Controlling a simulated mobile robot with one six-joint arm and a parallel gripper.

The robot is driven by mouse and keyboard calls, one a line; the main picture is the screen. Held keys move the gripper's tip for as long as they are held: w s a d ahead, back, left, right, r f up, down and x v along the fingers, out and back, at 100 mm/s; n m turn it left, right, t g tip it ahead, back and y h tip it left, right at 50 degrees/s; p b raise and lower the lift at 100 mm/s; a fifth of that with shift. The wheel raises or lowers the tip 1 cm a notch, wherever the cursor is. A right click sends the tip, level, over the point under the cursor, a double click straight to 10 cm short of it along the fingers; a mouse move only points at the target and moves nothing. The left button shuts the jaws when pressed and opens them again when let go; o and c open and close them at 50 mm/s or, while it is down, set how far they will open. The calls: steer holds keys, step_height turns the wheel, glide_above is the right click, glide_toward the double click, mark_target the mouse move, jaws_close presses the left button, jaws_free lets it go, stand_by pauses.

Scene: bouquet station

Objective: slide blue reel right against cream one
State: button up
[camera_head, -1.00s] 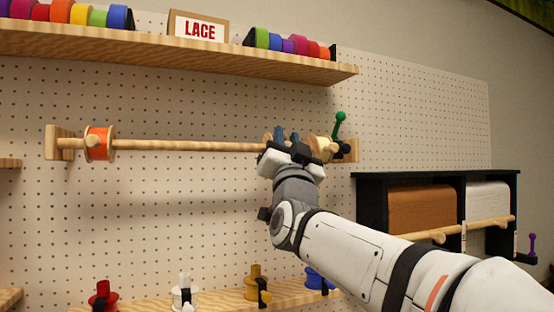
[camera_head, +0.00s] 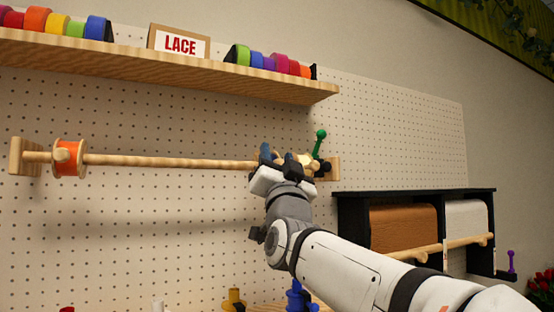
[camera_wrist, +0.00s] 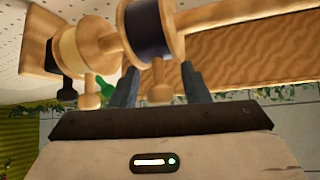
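The blue reel (camera_wrist: 148,30), dark blue between wooden flanges, is on the wooden rod in the wrist view. My gripper (camera_wrist: 158,68) is open, with one finger on each side of the reel's small wooden knob. The cream reel (camera_wrist: 78,50) is beside the blue one, toward the rod's end bracket. In the head view my gripper (camera_head: 278,156) hides most of the blue reel, and only part of the cream reel (camera_head: 307,164) shows.
An orange reel (camera_head: 68,157) sits at the rod's left end. A green-knobbed lever (camera_head: 320,140) stands by the right bracket. A shelf (camera_head: 200,75) with ribbon rolls and a LACE sign (camera_head: 180,42) runs above. A black rack (camera_head: 350,215) with brown and white rolls stands lower right.

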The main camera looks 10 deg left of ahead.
steer(key=shift+f, duration=0.1)
steer(key=b+v, duration=0.2)
steer(key=v, duration=0.5)
steer(key=shift+s+f+b, duration=0.2)
steer(key=shift+s+b, duration=0.1)
steer(key=shift+b, duration=0.1)
steer(key=shift+d, duration=0.15)
steer(key=w+d+r+m+g+h+p, duration=0.25)
steer(key=d+m+g+p, duration=0.2)
steer(key=m+p, duration=0.35)
steer(key=s+r+m+g+y+p, duration=0.2)
steer(key=s+m+g+y+p, duration=0.3)
steer(key=m, duration=0.3)
steer(key=w+a+g+h, duration=0.1)
steer(key=w+a, duration=0.4)
steer(key=shift+w+a+f+m, duration=0.15)
steer(key=shift+a+f+m, duration=0.05)
steer(key=shift+m, duration=0.2)
